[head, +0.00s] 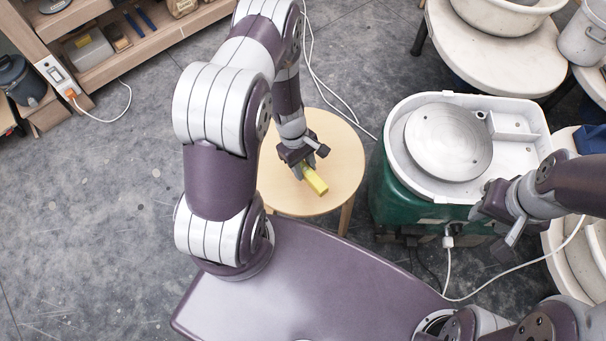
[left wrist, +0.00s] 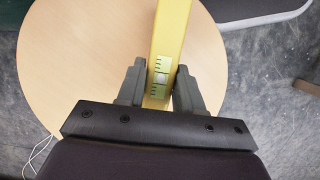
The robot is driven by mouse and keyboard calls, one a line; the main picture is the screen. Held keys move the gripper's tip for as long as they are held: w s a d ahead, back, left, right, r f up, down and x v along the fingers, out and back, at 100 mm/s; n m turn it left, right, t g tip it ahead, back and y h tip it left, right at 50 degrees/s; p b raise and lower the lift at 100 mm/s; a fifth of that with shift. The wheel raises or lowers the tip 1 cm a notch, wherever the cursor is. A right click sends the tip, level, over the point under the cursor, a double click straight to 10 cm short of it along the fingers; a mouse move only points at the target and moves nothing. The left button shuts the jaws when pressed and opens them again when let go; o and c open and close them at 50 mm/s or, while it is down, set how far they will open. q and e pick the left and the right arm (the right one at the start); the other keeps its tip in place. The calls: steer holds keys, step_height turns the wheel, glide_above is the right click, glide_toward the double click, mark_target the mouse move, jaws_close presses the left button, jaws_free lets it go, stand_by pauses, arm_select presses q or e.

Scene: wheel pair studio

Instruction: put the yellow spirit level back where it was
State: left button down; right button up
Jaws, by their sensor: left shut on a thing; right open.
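The yellow spirit level (head: 316,182) is in my left gripper (head: 305,165), over the round wooden stool (head: 335,135). In the left wrist view the level (left wrist: 171,30) runs up from between the two fingers of the gripper (left wrist: 160,88), with its pale green vial window between them. The fingers are shut on it. The stool top (left wrist: 70,50) lies beneath it; I cannot tell whether the level touches the stool. My right gripper (head: 500,215) is open and empty, by the front right of the potter's wheel.
The potter's wheel (head: 448,140), with a round metal head in a white tray on a green body, stands right of the stool. Tables with basins (head: 505,60) are at the back right. A wooden shelf (head: 130,40) is at the back left. Cables (head: 500,272) run nearby.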

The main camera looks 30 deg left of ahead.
mark_target(306, 165)
arm_select(q)
step_height(306, 165, down, 4)
steer(key=shift+s+a+b, duration=0.1)
steer(key=shift+s+b, duration=0.05)
steer(key=shift+b, duration=0.6)
steer(key=shift+f, duration=0.15)
steer(key=c, duration=0.7)
jaws_free()
steer(key=shift+c, duration=0.2)
steer(key=p+v, duration=0.4)
steer(key=v, duration=0.7)
steer(key=r, duration=0.2)
steer(key=r+m, duration=0.1)
steer(key=shift+w+r, duration=0.2)
steer(key=shift+w, duration=0.15)
steer(key=s+d+r+m+t+y, duration=0.1)
steer(key=s+d+r+m+y, duration=0.15)
steer(key=r+m, duration=0.55)
steer(key=s+d+r+m+t+y, duration=0.1)
steer(key=s+d+r+m+t, duration=0.25)
steer(key=r, duration=0.65)
step_height(306, 165, up, 17)
steer(key=m+g+p, duration=0.1)
steer(key=p, duration=1.5)
steer(key=shift+s+g+p, duration=0.25)
steer(key=shift+g+p, duration=0.05)
steer(key=shift+g, duration=0.05)
